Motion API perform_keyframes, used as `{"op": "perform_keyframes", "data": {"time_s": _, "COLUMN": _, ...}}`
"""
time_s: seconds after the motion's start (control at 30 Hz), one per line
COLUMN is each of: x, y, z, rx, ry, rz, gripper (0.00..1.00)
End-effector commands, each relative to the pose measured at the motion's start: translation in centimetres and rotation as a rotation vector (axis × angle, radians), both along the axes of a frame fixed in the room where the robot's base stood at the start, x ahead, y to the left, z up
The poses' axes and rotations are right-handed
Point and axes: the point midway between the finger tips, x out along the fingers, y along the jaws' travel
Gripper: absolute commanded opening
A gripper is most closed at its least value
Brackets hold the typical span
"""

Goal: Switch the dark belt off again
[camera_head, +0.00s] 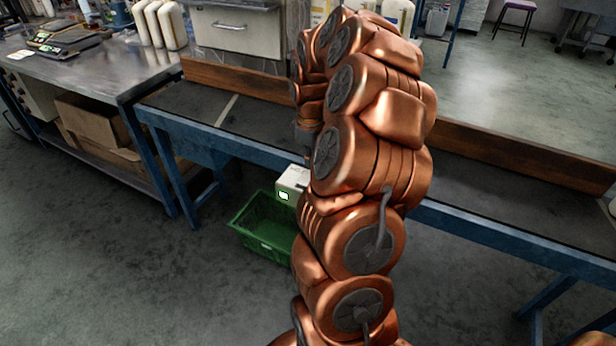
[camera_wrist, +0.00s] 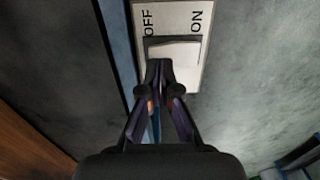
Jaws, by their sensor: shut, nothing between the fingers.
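The dark belt (camera_head: 265,123) lies in a blue frame and runs across the head view. A pale switch box (camera_head: 293,179) is on the near side of its frame, partly hidden by my arm. The wrist view shows its plate (camera_wrist: 192,78), marked OFF at the left and ON at the right, with a light rocker (camera_wrist: 174,51) between. My gripper (camera_wrist: 159,66) is shut and empty. Its fingertips overlap the lower left part of the rocker in the picture; I cannot tell whether they touch it. My arm hides the gripper in the head view.
A green crate (camera_head: 266,228) stands on the floor below the belt. A brown board (camera_head: 510,152) runs along the belt's far side. A metal bench (camera_head: 92,72) with a scale stands at the left. The floor in front is clear.

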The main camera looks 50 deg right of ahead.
Motion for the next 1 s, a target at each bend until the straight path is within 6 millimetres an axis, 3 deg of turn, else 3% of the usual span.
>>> {"op": "perform_keyframes", "data": {"time_s": 1.0, "x": 0.0, "y": 0.0, "z": -1.3, "rx": 0.000, "ry": 0.000, "rz": 0.000, "gripper": 0.00}}
